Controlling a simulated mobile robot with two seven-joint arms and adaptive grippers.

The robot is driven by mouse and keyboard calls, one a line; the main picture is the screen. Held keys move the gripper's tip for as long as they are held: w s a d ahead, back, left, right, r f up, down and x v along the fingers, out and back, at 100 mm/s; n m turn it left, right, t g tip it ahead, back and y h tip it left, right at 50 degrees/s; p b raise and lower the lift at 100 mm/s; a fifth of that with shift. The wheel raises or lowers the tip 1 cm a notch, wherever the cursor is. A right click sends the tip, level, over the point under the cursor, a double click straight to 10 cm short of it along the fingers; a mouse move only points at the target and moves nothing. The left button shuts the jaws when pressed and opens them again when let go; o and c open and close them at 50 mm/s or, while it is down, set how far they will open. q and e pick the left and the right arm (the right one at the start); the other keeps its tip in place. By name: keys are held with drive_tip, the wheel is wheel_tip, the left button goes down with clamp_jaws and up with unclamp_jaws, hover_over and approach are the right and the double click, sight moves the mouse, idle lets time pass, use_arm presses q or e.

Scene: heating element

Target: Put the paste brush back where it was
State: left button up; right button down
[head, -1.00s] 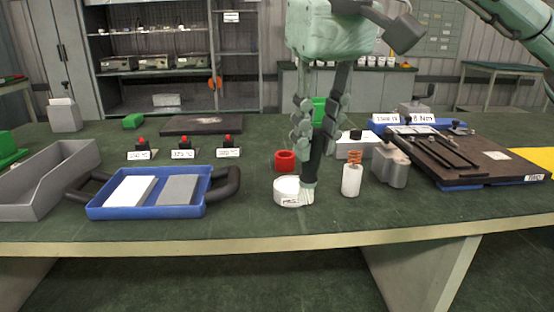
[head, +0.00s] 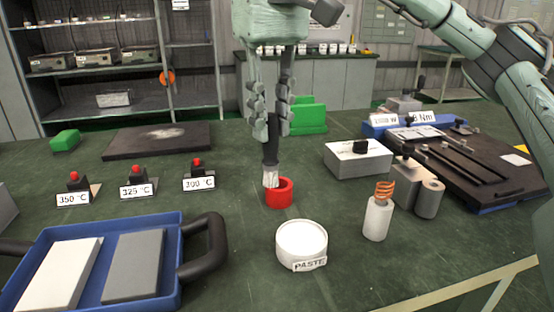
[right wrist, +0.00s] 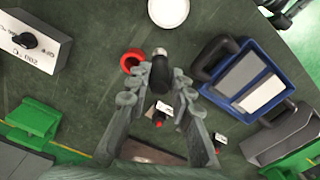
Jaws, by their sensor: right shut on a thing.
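The paste brush (head: 270,152) is upright, with a dark handle and pale bristles pointing down. My right gripper (head: 270,128) is shut on its handle. The bristles are at the left rim of a red cup-like holder (head: 284,196); I cannot tell whether they touch it. In the right wrist view the brush (right wrist: 160,76) shows between the fingers, and the red holder (right wrist: 131,60) lies just left of it. The white paste jar (head: 302,240) stands in front of the holder, apart from the brush. My left gripper is not in view.
A white cylinder with a copper coil (head: 377,218) stands right of the jar. A white box with a black knob (head: 357,162) is behind it. A blue tray (head: 172,262) with two slabs is at the left. Labelled red-button stands (head: 137,182) are further back.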

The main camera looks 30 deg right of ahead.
use_arm(q)
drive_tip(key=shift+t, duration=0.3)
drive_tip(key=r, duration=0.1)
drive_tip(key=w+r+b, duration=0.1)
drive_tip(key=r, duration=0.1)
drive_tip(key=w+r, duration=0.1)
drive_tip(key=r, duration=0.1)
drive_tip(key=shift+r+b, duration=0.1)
drive_tip(key=shift+b, duration=0.3)
use_arm(e)
drive_tip(key=w+d+f, duration=0.4)
drive_tip(key=w+f, duration=0.1)
drive_tip(key=f, duration=0.3)
drive_tip(key=shift+w+d, duration=0.25)
drive_tip(key=shift+w, duration=0.05)
drive_tip(key=shift+f, duration=0.2)
drive_tip(key=c, duration=1.8)
unclamp_jaws()
drive_tip(key=o, duration=0.5)
drive_tip(key=shift+c, duration=0.2)
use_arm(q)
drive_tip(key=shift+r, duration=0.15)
